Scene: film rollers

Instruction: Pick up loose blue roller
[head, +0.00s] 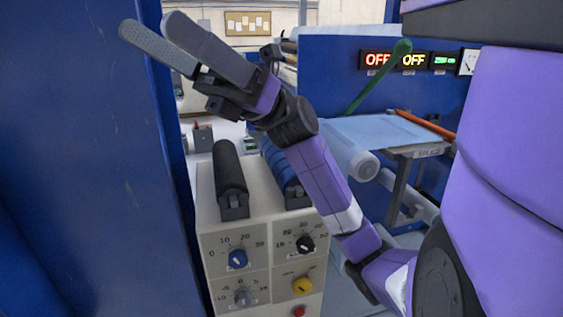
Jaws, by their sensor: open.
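A dark blue roller (281,168) lies on the right of the top of a cream control box (263,222), running away from me beside a black roller (229,168). My arm crosses in front of the blue roller's right side and hides part of it. I cannot tell whether it is loose in its mount. My gripper (145,26) is raised at the upper left, above and apart from both rollers. Its two grey fingers are spread, with nothing visible between them, and point to the upper left.
A blue wall panel (75,150) stands close on the left, near my fingertips. On the right are a table with a pale blue sheet (385,132), a white roll (350,155), a green stick (380,76) and an orange stick (426,123). Knobs (237,259) cover the box's front.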

